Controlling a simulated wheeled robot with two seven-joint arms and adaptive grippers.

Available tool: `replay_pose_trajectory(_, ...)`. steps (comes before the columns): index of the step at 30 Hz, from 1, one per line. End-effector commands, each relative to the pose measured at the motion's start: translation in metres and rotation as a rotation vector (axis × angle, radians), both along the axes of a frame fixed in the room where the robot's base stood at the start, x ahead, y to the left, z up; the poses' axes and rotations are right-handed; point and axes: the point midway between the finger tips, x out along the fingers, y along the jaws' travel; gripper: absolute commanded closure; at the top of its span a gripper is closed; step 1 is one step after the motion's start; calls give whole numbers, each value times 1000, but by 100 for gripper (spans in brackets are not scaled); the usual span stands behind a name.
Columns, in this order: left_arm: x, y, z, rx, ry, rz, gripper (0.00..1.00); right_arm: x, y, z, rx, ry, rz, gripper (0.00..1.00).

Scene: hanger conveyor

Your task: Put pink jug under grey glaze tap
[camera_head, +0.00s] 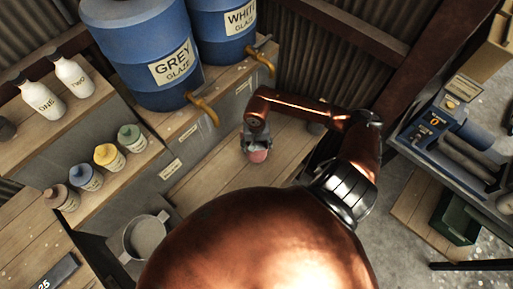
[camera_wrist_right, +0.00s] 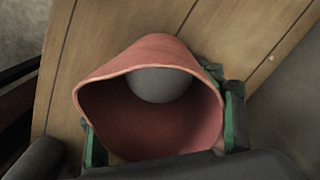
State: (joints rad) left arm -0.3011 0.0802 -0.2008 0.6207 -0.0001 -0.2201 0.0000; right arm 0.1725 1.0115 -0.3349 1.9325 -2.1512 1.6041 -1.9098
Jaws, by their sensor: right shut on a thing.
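The pink jug (camera_wrist_right: 120,109) fills the middle of the right wrist view, its wide mouth facing the camera and a grey round patch inside. In the head view the pink jug (camera_head: 259,155) shows small below my right gripper (camera_head: 257,143). My right gripper is shut on the jug, with green-edged fingers on both sides of it in the right wrist view. The blue grey glaze barrel (camera_head: 148,84) stands at upper left. Its brass tap (camera_head: 205,108) sticks out left of and above the jug, apart from it. My left gripper is not in view.
The white glaze barrel (camera_head: 216,35) with its own tap (camera_head: 262,60) stands behind. A wooden bench (camera_head: 205,170) lies under the jug. Several small paint bottles (camera_head: 108,156), white bottles (camera_head: 72,76) and a metal pot (camera_head: 145,236) are at left. A machine (camera_head: 440,125) stands at right.

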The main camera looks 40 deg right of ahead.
Motion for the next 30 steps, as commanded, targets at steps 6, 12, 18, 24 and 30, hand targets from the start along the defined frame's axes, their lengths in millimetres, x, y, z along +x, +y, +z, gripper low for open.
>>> replay_pose_trajectory(6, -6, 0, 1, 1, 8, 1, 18, 2, -1, -9, 0, -4, 0, 73)
replay_pose_trajectory(12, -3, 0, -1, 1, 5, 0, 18, 1, -1, -10, -1, -4, 0, 73)
replay_pose_trajectory(18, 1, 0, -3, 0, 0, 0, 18, 1, 0, -12, -1, -3, 0, 31)
replay_pose_trajectory(24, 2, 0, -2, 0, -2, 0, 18, 1, -1, -12, -1, -3, 0, 20)
replay_pose_trajectory(30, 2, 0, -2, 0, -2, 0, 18, 1, -1, -12, -1, -3, -1, 20)
